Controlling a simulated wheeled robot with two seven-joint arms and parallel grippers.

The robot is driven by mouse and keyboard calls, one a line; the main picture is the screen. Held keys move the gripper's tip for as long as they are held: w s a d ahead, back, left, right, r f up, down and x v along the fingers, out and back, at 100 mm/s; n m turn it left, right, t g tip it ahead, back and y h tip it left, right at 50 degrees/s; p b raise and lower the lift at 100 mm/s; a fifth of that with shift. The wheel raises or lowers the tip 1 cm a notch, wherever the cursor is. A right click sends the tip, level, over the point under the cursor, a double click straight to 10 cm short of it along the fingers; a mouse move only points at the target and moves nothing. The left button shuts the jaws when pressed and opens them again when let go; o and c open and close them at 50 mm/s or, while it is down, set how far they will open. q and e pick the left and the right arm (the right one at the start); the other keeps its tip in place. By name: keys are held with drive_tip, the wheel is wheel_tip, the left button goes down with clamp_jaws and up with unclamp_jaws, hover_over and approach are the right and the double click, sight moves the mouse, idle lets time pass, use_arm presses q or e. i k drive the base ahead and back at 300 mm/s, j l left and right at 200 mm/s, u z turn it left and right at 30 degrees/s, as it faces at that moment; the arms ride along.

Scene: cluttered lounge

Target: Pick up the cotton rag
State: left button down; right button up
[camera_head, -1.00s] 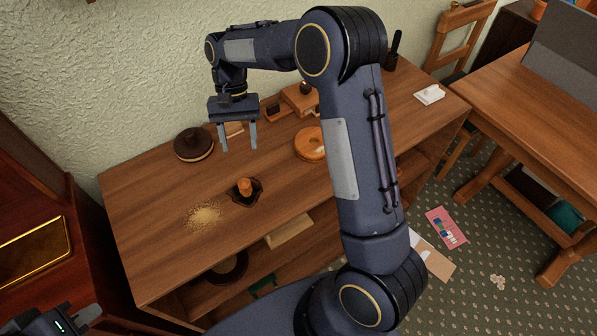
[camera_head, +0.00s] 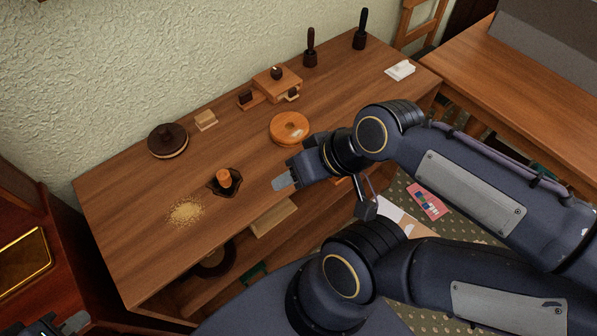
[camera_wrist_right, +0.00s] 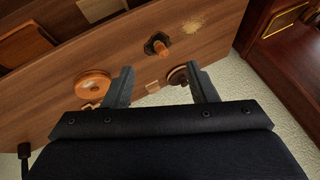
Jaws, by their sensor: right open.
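A small white folded thing (camera_head: 400,70), which looks like the cotton rag, lies near the right end of the wooden sideboard in the head view. It does not show in the right wrist view. My right gripper (camera_head: 283,181) is over the sideboard's front edge, well apart from the white thing. In the right wrist view its two fingers (camera_wrist_right: 163,88) are spread with nothing between them. My left gripper (camera_head: 75,323) shows only partly at the bottom left corner, far from the white thing, and its opening is hidden.
The sideboard (camera_head: 130,235) carries an orange ring (camera_head: 290,128), a dark round lid (camera_head: 168,140), a dark dish with an orange piece (camera_head: 225,180), scattered grains (camera_head: 186,211), small wooden blocks (camera_head: 276,82) and two dark mallets (camera_head: 361,30). A table (camera_head: 520,85) stands at the right.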

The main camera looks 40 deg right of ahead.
sight(403, 69)
drive_tip(key=z, duration=2.05)
